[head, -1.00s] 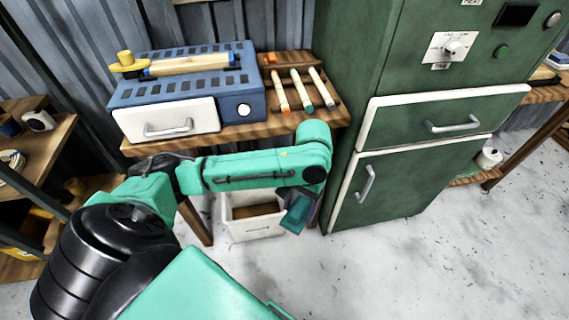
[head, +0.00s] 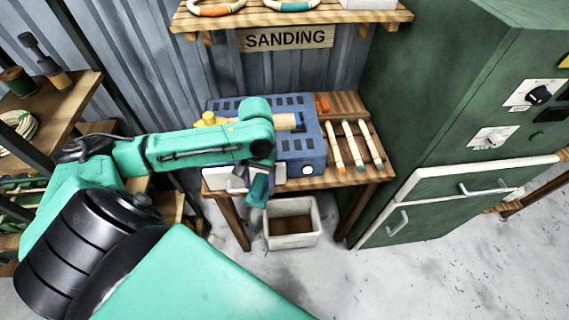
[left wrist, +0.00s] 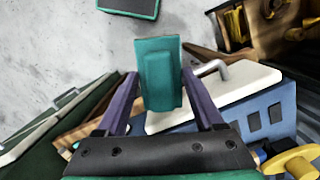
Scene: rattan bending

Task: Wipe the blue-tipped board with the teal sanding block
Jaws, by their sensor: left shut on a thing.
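My left gripper (head: 256,187) is shut on the teal sanding block (head: 260,189), in front of the box's white drawer and below the board's level. In the left wrist view the block (left wrist: 160,75) sits between the purple fingers, apart from the board. The board is not clearly visible there. My right gripper is not in view.
Several coloured-tipped sticks (head: 354,146) lie on the wooden bench, right of the box. A white bin (head: 293,224) is on the floor below. A green cabinet (head: 440,130) stands right; a shelf (head: 300,17) hangs above.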

